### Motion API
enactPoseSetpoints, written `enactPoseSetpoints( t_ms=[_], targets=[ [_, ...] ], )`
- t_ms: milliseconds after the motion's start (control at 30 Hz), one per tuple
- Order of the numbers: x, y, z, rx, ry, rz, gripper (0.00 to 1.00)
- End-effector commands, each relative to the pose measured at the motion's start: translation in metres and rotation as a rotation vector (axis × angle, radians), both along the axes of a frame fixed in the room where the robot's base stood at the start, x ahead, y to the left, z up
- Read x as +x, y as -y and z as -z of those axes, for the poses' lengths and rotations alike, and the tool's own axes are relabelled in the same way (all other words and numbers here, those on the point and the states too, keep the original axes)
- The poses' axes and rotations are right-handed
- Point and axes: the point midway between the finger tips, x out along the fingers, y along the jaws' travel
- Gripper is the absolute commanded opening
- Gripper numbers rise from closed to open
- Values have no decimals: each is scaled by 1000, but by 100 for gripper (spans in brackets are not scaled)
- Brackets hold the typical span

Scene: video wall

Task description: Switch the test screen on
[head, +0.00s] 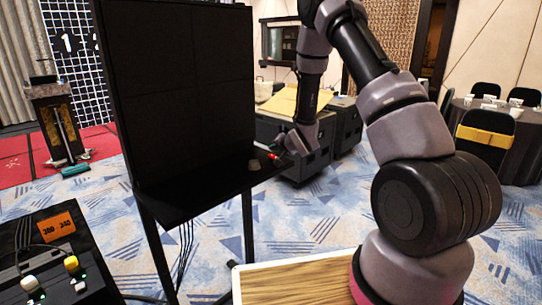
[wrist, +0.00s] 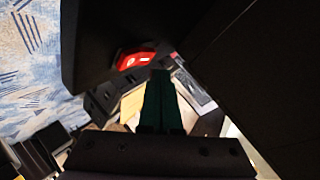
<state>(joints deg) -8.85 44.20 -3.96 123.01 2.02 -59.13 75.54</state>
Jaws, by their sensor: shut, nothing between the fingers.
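The test screen (head: 180,90) is a large dark panel on a black stand, and its face is black. My gripper (head: 278,151) is at that edge, close beside the switch. In the wrist view my gripper's dark green fingers (wrist: 161,76) are together and empty, with their tips just below and right of the switch. I cannot tell whether they touch it.
A black ledge (head: 205,197) juts out under the screen. Dark cases (head: 345,122) stand behind my gripper. A console with knobs (head: 45,265) is at the lower left, and a wooden top (head: 295,280) is at the front.

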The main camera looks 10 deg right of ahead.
Motion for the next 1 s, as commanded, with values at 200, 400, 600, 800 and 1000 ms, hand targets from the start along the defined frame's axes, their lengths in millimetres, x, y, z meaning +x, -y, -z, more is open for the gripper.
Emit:
enactPoseSetpoints(
  t_ms=[200, 400, 600, 800, 1000],
  targets=[
    [0, 0, 0, 0, 0, 0, 0],
    [0, 0, 0, 0, 0, 0, 0],
    [1, 0, 6, 0, -1, 1, 0],
    [2, -2, 8, 0, 0, 0, 0],
    [2, -2, 8, 0, 0, 0, 0]
  ],
)
